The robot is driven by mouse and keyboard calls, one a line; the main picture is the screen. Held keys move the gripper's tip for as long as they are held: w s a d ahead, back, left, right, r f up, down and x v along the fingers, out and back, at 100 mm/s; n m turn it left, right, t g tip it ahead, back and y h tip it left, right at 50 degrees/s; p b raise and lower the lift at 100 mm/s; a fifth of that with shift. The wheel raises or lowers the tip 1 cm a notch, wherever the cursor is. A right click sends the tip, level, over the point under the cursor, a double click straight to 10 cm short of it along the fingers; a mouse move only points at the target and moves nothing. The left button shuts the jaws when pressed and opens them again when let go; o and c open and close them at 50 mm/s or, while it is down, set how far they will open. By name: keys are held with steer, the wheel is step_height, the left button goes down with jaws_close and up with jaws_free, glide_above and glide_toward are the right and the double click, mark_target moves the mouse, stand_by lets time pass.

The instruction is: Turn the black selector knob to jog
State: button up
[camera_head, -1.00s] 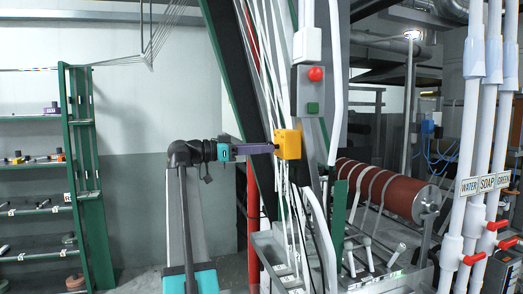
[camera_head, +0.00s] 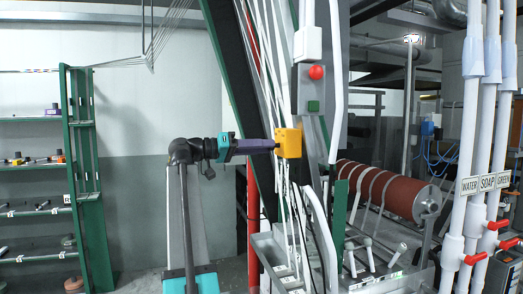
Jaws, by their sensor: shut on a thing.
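My arm reaches in from the lower left, and my gripper (camera_head: 272,146) points right at the yellow box (camera_head: 289,143) on the machine frame. The fingertips are at the left face of the box. The black selector knob is too small to make out; it appears to be hidden between the fingertips at that face. My gripper is shut on it. The knob's position marks cannot be read from here.
A grey box with a red button (camera_head: 316,72) and a green button (camera_head: 313,106) hangs above right of the yellow box. White webbing strands (camera_head: 262,60) run down close to it. A green rack (camera_head: 82,165) stands at the left.

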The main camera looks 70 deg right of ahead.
steer(key=n+p, duration=0.3)
steer(key=n, duration=0.8)
steer(key=shift+s+r, duration=0.1)
steer(key=shift+r, duration=0.05)
steer(key=shift+n+p, duration=0.3)
steer(key=o, duration=1.1)
steer(key=shift+c, duration=0.2)
steer(key=b+v, duration=0.5)
steer(key=v, duration=0.9)
